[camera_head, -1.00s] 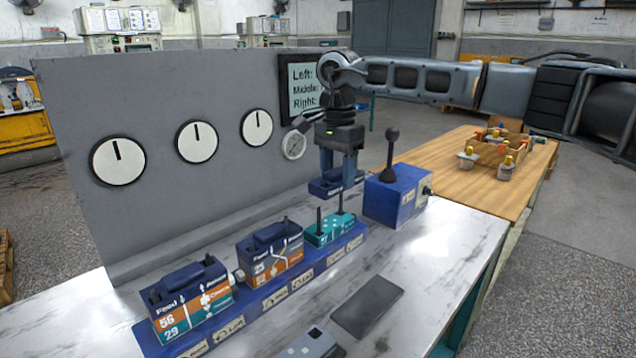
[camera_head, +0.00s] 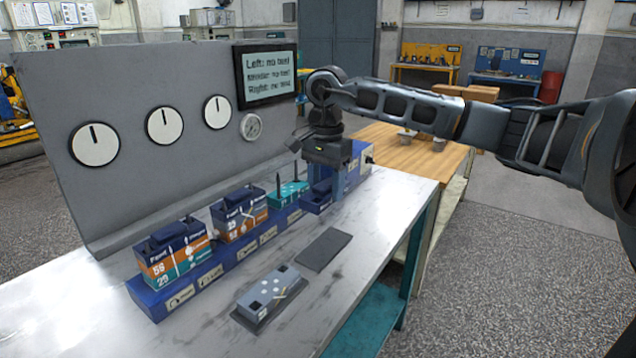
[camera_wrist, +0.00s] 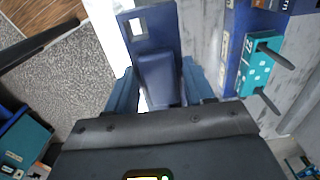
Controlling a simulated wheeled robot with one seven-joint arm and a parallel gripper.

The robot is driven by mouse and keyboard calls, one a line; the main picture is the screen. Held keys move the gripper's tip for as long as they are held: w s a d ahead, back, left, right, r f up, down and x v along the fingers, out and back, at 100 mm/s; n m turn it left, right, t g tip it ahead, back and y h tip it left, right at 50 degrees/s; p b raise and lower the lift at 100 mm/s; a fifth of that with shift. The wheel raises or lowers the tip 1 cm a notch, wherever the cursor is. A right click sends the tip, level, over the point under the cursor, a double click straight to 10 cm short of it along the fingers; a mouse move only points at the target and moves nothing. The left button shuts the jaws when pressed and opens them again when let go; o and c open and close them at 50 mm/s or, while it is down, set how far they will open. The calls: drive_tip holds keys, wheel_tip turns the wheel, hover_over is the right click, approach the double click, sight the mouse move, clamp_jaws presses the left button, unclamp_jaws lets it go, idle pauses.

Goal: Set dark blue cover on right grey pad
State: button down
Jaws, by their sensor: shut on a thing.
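My gripper (camera_head: 337,190) is shut on the dark blue cover (camera_head: 317,196) and holds it beside the right end of the motor row. In the wrist view the cover (camera_wrist: 158,78) sits between my fingers, with a square hole near its far end. The cover is partly hidden by my gripper in the head view. The right grey pad (camera_head: 324,249) is a bare, dark flat rectangle on the bench, in front of my gripper in the head view. It cannot be made out in the wrist view.
A grey block (camera_head: 270,287) lies on the left pad. A teal block (camera_head: 287,194) with two upright dark rods stands on the blue base, left of my gripper; two covered blocks (camera_head: 240,215) (camera_head: 172,253) stand farther left. A blue box (camera_head: 359,158) is behind my gripper.

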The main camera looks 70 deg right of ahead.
drive_tip(key=b, duration=0.3)
hover_over(325, 246)
drive_tip(key=shift+f, duration=3.75)
drive_tip(key=shift+d+f+b, duration=0.1)
drive_tip(key=shift+f+b, duration=1.95)
drive_tip(key=shift+f, duration=0.2)
drive_tip(key=shift+f+b, duration=0.6)
drive_tip(key=shift+b, duration=0.05)
drive_tip(key=shift+c, duration=1.6)
unclamp_jaws()
wheel_tip(325, 246, up, 8)
